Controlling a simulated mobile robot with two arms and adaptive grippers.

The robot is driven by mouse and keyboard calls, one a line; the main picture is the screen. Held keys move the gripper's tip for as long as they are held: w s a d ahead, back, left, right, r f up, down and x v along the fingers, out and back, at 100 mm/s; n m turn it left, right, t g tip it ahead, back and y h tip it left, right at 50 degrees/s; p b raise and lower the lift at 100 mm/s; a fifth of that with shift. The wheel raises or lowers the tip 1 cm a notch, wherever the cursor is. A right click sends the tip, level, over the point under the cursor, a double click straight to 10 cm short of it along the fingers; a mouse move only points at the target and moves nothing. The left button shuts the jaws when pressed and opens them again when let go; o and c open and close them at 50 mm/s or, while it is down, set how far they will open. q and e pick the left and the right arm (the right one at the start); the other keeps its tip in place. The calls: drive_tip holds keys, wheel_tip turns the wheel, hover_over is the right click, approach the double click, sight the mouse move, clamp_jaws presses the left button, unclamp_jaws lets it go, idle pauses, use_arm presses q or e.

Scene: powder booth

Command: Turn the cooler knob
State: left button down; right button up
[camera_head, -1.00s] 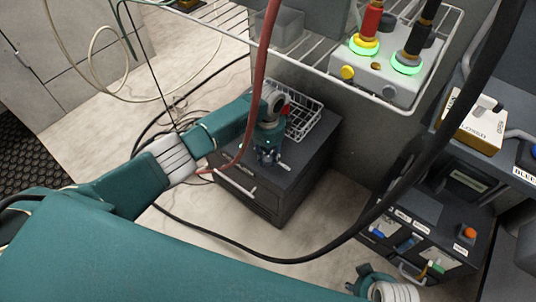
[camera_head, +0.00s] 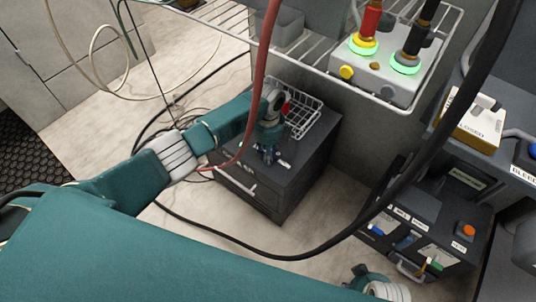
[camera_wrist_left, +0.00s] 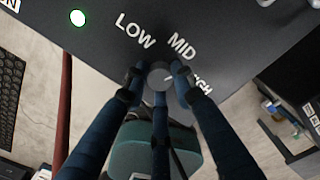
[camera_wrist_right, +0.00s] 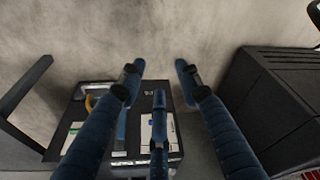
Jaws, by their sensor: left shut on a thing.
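The cooler (camera_head: 290,190) is a dark grey box with a front handle, on the floor. My left gripper (camera_head: 270,157) points down at its top. In the left wrist view, the small grey cooler knob (camera_wrist_left: 159,77) sits between the fingertips of my left gripper (camera_wrist_left: 158,74), which is shut on it. White LOW, MID and HIGH labels surround the knob; HIGH is partly covered by a finger. I cannot tell clearly which label the knob points to. My right gripper (camera_wrist_right: 159,72) has its fingers apart, empty, above the floor.
A wire basket (camera_head: 304,118) sits on the cooler's top, beside my left gripper. A red hose (camera_head: 262,75) and a black cable (camera_head: 430,150) cross the view. A wire shelf (camera_head: 290,63) overhangs behind. A dark labelled unit (camera_head: 425,225) stands at right.

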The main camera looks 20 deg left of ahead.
use_arm(q)
drive_tip(key=m, duration=0.4)
drive_tip(key=shift+m+b, duration=0.35)
drive_tip(key=shift+m, duration=0.85)
use_arm(e)
drive_tip(key=r, duration=0.3)
drive_tip(key=shift+w, duration=0.35)
drive_tip(key=shift+r, duration=0.2)
use_arm(q)
drive_tip(key=c, duration=1.4)
unclamp_jaws()
use_arm(e)
drive_tip(key=shift+f, duration=0.15)
use_arm(q)
drive_tip(key=shift+r, duration=0.15)
